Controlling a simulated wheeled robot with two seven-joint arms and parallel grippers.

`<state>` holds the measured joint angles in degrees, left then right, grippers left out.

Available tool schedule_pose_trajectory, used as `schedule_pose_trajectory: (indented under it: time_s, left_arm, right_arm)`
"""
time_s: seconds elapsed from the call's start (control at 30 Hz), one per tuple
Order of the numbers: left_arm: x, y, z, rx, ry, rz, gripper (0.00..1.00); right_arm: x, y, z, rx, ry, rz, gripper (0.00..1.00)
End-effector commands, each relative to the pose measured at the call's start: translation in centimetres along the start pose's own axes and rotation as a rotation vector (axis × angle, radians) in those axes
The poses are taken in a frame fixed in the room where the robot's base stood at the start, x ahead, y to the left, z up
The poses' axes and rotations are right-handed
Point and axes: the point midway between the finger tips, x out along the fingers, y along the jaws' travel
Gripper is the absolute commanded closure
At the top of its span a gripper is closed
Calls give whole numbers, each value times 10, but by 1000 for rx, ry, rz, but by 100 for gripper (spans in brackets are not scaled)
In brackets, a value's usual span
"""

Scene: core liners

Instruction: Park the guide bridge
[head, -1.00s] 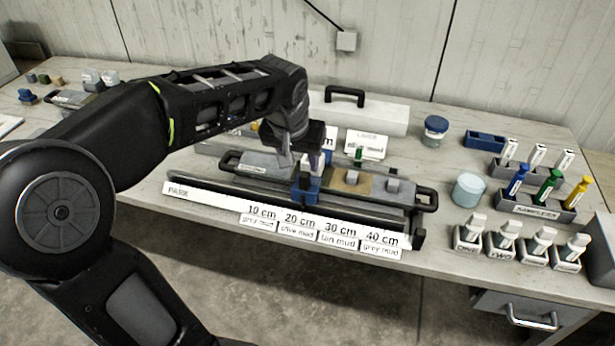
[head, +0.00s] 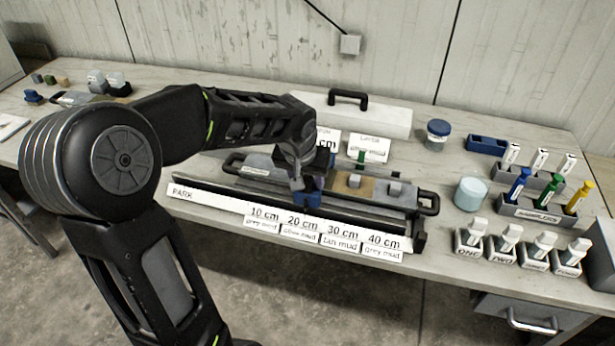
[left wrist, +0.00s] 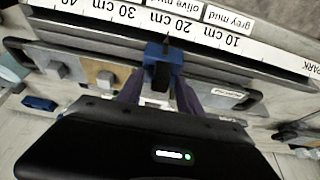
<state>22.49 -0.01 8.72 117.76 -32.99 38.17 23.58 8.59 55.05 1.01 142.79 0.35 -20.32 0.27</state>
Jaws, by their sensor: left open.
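The guide bridge is a blue block (head: 307,199) on the rail behind the label strip, near the 20 cm mark. In the left wrist view the blue bridge (left wrist: 176,54) has a dark upright grip on it. My left gripper (head: 311,180) is low over the bridge. In the left wrist view its two fingers (left wrist: 160,92) stand apart, one on each side of the dark grip. Whether they touch it I cannot tell. The PARK label (head: 183,194) is at the left end of the strip. My right gripper is not in view.
The liner tray (head: 428,203) with grey and tan sections lies behind the rail. A white box with a black handle (head: 385,121) stands behind it. To the right are jars, a sampler rack (head: 535,212) and several white holders. The floor in front is clear.

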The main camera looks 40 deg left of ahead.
Motion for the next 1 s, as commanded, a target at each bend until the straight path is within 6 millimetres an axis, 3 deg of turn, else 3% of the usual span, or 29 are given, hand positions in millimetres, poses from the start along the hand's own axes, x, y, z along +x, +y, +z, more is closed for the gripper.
schedule_pose_trajectory:
  time_s: [0.53, 1.0]
  left_arm:
    - [0, 0, 0, 0, 0, 0, 100]
    - [-1, 0, 0, 0, 0, 0, 100]
  right_arm:
    - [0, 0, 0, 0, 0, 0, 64]
    - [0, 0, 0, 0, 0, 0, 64]
